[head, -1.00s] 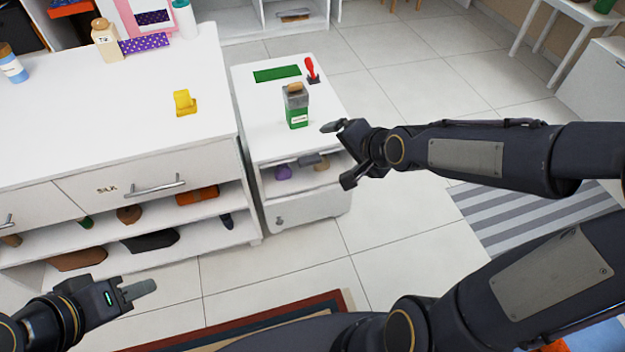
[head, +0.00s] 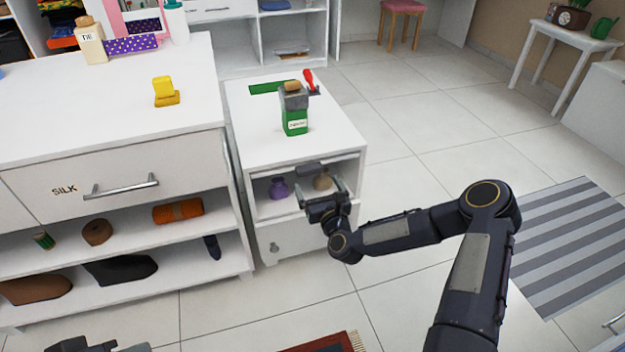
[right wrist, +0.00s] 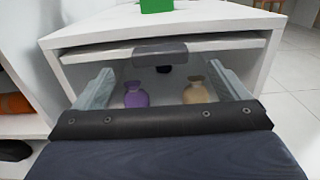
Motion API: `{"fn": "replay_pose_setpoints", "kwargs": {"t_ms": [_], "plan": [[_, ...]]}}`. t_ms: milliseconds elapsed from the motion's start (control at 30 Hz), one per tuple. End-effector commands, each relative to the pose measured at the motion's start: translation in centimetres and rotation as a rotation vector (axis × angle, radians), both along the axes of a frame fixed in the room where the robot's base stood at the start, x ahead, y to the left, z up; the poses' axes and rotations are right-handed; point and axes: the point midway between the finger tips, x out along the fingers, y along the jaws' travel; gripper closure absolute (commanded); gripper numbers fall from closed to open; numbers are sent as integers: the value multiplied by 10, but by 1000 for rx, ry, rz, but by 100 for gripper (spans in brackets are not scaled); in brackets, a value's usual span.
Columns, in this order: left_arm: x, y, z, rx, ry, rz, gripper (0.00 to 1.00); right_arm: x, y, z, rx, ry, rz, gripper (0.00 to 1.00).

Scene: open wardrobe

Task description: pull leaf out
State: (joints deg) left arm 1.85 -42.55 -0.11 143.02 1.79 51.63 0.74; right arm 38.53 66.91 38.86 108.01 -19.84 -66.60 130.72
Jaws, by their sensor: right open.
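The leaf (right wrist: 225,44) is a thin white board just under the top of the small white cabinet (head: 330,125), with a dark grey handle (right wrist: 160,53) at the middle of its front edge. The handle (head: 307,170) also shows in the head view. My right gripper (head: 323,186) is in front of the cabinet, close to the handle. In the right wrist view its fingers (right wrist: 160,85) are spread wide, with nothing between them, and the handle is ahead of them. My left gripper (head: 100,346) is cut off at the bottom left edge.
A purple pouch (right wrist: 136,95) and a tan pouch (right wrist: 195,92) sit in the compartment under the leaf. A green bottle (head: 295,112) and a red-handled tool (head: 309,80) stand on the cabinet. A drawer unit (head: 120,150) is at left.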

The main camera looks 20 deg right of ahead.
Motion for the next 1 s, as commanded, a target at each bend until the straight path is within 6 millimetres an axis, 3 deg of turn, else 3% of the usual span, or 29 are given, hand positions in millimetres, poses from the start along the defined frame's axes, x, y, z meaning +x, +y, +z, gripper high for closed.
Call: {"fn": "replay_pose_setpoints", "kwargs": {"t_ms": [300, 700, 1000], "plan": [[0, 0, -12, 0, 0, 0, 64, 47, 2, -1, -4, 1, 1, 5], [0, 0, -13, 0, 0, 0, 64, 55, 2, 0, -3, 3, 2, 7], [0, 0, -13, 0, 0, 0, 64, 55, 2, 0, -3, 3, 2, 46]]}}
